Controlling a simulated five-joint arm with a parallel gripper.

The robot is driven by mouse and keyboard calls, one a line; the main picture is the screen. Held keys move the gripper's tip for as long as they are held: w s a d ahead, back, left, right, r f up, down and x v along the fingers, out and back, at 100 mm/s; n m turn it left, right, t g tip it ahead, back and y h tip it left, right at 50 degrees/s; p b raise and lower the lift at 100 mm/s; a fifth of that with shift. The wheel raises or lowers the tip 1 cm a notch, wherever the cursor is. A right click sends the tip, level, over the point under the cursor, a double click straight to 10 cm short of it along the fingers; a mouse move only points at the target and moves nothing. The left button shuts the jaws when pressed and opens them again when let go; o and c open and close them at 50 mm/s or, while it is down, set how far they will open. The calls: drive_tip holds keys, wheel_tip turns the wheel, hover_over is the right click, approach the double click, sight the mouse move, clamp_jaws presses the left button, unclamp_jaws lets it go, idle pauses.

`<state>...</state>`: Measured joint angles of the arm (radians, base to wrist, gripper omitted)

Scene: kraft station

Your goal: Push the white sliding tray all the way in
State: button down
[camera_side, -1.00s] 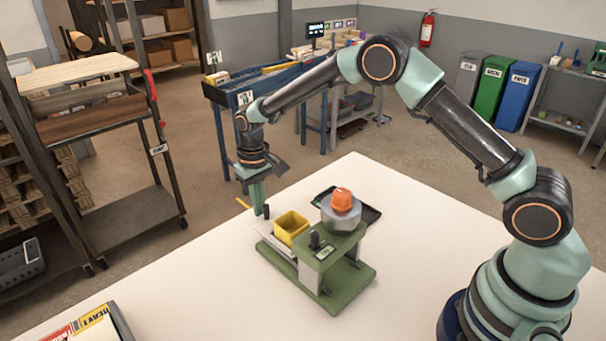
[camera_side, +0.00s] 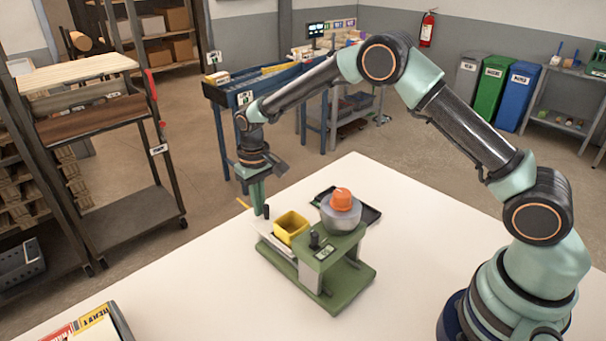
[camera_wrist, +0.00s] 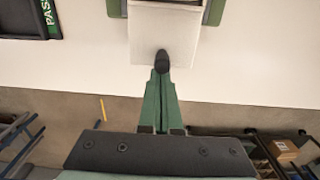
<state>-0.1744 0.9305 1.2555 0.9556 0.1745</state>
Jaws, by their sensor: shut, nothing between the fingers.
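The white sliding tray (camera_side: 272,243) sticks out from the left of the green stand (camera_side: 344,291). It bears a yellow bin (camera_side: 292,227) and has an upright black knob (camera_side: 266,211) near its outer end. My gripper (camera_side: 259,211) is shut and empty, pointing down just outside the knob. In the wrist view, the shut fingertips (camera_wrist: 161,74) meet the lower edge of the knob (camera_wrist: 162,60), at the end of the white tray (camera_wrist: 164,33). I cannot tell whether they touch it. Part of the green stand (camera_wrist: 215,12) frames the tray there.
A grey bowl (camera_side: 341,214) holding an orange object (camera_side: 341,199) sits on top of the stand. A dark flat tray (camera_side: 371,214) lies behind it. A yellow stick (camera_side: 243,203) shows near the table's far edge.

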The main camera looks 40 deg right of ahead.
sight(267, 206)
drive_tip(key=shift+s, duration=0.15)
drive_tip(key=shift+s, duration=1.45)
drive_tip(key=shift+s, duration=1.45)
